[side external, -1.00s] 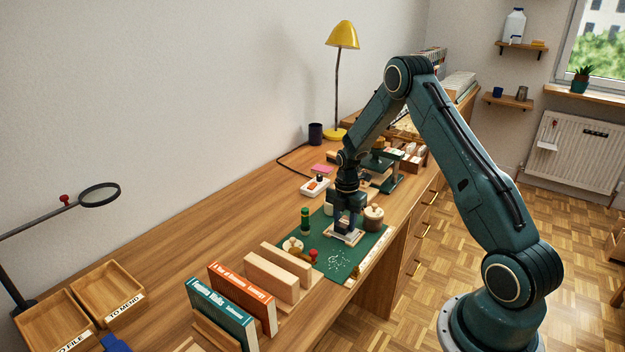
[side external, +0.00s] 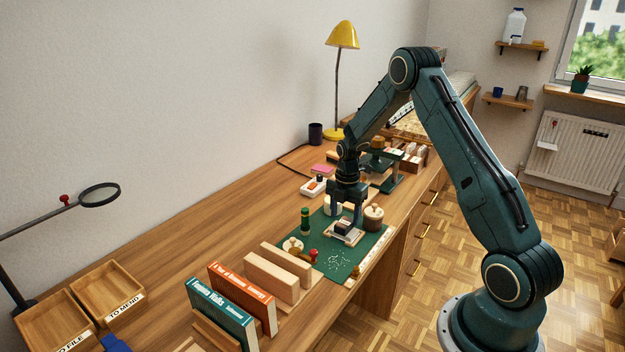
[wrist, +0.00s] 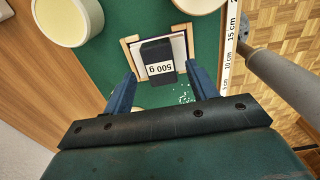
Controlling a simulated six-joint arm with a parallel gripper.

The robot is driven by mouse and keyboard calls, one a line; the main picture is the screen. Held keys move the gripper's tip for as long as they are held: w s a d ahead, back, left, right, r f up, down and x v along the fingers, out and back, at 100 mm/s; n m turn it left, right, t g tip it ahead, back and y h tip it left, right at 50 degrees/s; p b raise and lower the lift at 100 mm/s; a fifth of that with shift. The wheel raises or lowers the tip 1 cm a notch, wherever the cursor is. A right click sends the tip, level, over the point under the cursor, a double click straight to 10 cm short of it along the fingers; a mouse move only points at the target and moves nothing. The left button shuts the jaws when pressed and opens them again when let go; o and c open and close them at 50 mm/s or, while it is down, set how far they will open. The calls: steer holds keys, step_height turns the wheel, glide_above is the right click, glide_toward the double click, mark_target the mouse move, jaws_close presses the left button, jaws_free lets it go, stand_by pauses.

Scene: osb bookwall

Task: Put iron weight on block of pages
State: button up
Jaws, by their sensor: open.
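The iron weight (wrist: 158,59) is a dark block with a white "500 g" label, and it rests on the block of pages (wrist: 178,42). The block of pages is pale, with light wooden edges, and lies on the green mat. In the side view the weight (side external: 343,226) sits on the pages (side external: 342,236) below my gripper (side external: 346,216). In the wrist view my gripper (wrist: 162,82) is open, with its two blue fingers apart on either side of the weight and clear of it.
A cream-filled pot (wrist: 68,20) and a round wooden-topped jar (side external: 373,217) stand close to the pages. A green-handled tool (side external: 305,222) stands on the mat (side external: 325,250). A ruler (wrist: 231,50) lies along the desk edge. Wooden blocks and books stand toward the front left.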

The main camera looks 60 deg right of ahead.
mark_target(345, 222)
step_height(345, 222, up, 9)
steer(key=shift+r, duration=0.2)
stand_by(0.3)
stand_by(0.4)
steer(key=s+a+r+m+t, duration=0.1)
steer(key=s+a+r+m, duration=0.3)
steer(key=a+r, duration=0.4)
steer(key=s+a+r+m+t, duration=0.1)
steer(key=s+a+r+m, duration=0.25)
steer(key=a+r, duration=0.45)
steer(key=s+a+r+m+t, duration=0.1)
steer(key=s+a+m, duration=0.3)
steer(key=s, duration=0.4)
steer(key=s+a+r+m+t, duration=0.2)
steer(key=s+a+m, duration=0.3)
steer(key=s, duration=0.4)
steer(key=shift+r+m+t, duration=0.3)
steer(key=shift+r+m, duration=0.4)
steer(key=shift+m, duration=0.05)
